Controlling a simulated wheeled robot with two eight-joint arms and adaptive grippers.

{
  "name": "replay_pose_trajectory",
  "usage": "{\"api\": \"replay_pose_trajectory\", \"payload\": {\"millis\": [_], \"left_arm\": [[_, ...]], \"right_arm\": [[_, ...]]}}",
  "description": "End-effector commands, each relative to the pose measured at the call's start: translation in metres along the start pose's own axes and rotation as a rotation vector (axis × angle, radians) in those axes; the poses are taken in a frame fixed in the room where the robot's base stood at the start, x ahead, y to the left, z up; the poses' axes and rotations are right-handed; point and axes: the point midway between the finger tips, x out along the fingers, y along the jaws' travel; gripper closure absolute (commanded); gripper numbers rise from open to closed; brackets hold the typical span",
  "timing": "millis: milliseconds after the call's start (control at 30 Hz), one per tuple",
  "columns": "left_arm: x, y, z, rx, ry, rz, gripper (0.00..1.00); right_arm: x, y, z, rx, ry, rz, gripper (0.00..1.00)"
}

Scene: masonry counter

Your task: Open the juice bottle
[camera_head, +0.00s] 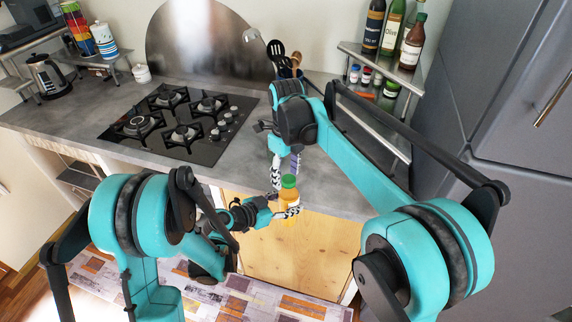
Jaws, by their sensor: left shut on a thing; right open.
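The juice bottle (289,197) is orange-yellow with a green cap (288,181) on top. It is upright, held in front of the counter's front edge, above the light wooden cabinet front. My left gripper (285,207) is shut on the bottle's body from the left. My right gripper (282,172) points down from above and is open, with its fingers close around or beside the green cap. I cannot tell whether the fingers touch the cap.
The grey counter (330,178) carries a black gas hob (182,122) at the left. A metal shelf (385,68) with dark bottles and small jars stands at the back right. A grey fridge (505,150) bounds the right side. A patterned rug (250,298) lies below.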

Motion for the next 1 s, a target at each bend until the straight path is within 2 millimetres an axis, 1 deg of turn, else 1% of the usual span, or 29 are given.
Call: {"api": "replay_pose_trajectory", "payload": {"millis": [100, 300, 367, 400, 467, 500, 767, 867, 967, 1000], "left_arm": [[-0.0001, 0.0000, -0.0004, -0.001, 0.001, 0.000, 1.00], [-0.0001, 0.0000, -0.0004, -0.001, 0.001, 0.000, 1.00], [-0.0001, 0.0000, -0.0004, -0.001, 0.001, 0.000, 1.00], [-0.0001, 0.0000, -0.0004, -0.001, 0.001, 0.000, 1.00], [0.0000, 0.0000, -0.0005, -0.001, 0.001, 0.000, 1.00], [0.0001, -0.0001, -0.0006, -0.001, 0.001, 0.000, 1.00], [0.0005, -0.0004, -0.0009, -0.001, 0.002, 0.000, 1.00], [0.0007, -0.0005, -0.0010, -0.001, 0.002, 0.000, 1.00], [0.0007, -0.0007, -0.0010, -0.002, 0.002, -0.001, 1.00], [0.0008, -0.0007, -0.0011, -0.002, 0.002, -0.001, 1.00]], "right_arm": [[0.0033, 0.0000, -0.0001, 0.000, 0.000, 0.000, 0.47], [0.0033, 0.0000, -0.0001, 0.000, 0.000, 0.000, 0.47], [0.0032, 0.0000, -0.0001, 0.000, 0.000, 0.000, 0.63], [0.0032, -0.0001, -0.0001, -0.001, 0.000, 0.000, 0.73], [0.0031, 0.0002, -0.0001, -0.001, 0.000, 0.000, 0.89], [0.0032, 0.0005, 0.0000, -0.001, 0.000, 0.001, 0.99], [0.0031, 0.0025, 0.0002, -0.029, 0.000, 0.004, 1.00], [0.0030, 0.0038, -0.0002, -0.150, 0.002, 0.005, 1.00], [0.0030, 0.0054, -0.0011, -0.372, 0.004, 0.005, 1.00], [0.0029, 0.0060, -0.0016, -0.475, 0.005, 0.005, 1.00]]}}
